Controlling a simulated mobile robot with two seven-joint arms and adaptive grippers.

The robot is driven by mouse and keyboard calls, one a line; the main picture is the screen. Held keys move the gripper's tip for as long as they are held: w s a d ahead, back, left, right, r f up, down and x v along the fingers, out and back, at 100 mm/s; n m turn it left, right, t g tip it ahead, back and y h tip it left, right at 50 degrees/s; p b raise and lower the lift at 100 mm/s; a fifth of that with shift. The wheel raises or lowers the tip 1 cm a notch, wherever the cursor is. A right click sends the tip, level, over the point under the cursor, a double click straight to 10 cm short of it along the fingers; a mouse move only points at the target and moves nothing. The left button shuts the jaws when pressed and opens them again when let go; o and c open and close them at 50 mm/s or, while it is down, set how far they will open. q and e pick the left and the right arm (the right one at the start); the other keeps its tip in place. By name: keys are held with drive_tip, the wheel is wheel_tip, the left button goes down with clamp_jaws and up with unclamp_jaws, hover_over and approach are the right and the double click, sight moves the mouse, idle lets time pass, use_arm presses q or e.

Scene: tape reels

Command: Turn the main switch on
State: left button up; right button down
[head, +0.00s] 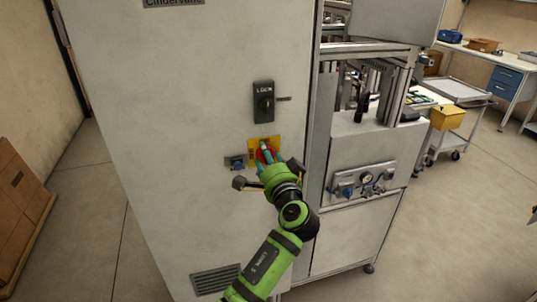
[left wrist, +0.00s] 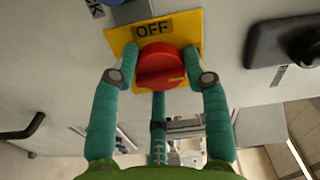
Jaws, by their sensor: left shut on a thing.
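The main switch is a red rotary knob (left wrist: 158,62) on a yellow plate (left wrist: 117,38) marked OFF, on the front of a grey cabinet (head: 190,110). The knob carries a small yellow mark toward its right side in the left wrist view. My left gripper (left wrist: 160,72) has its teal fingers on both sides of the knob and is shut on it. A third finger comes up from below. In the head view the left gripper (head: 264,154) covers most of the knob. My right gripper is not in view.
A black LOCK handle (head: 263,101) sits on the cabinet above the switch. A small blue fitting (head: 236,161) is left of the plate. A machine with a gauge panel (head: 361,184) stands to the right. Cardboard (head: 20,220) leans at far left. Open floor lies at right.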

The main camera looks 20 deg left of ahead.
use_arm(q)
drive_tip(key=shift+a+f+m, duration=0.2)
drive_tip(key=shift+f+m, duration=0.1)
drive_tip(key=shift+m, duration=0.3)
drive_tip(key=o, duration=1.2)
drive_tip(key=shift+c, duration=0.2)
drive_tip(key=shift+a+r, duration=0.15)
drive_tip(key=shift+a, duration=0.05)
drive_tip(key=shift+d, duration=0.1)
drive_tip(key=v, duration=0.7)
drive_tip(key=shift+s, duration=0.25)
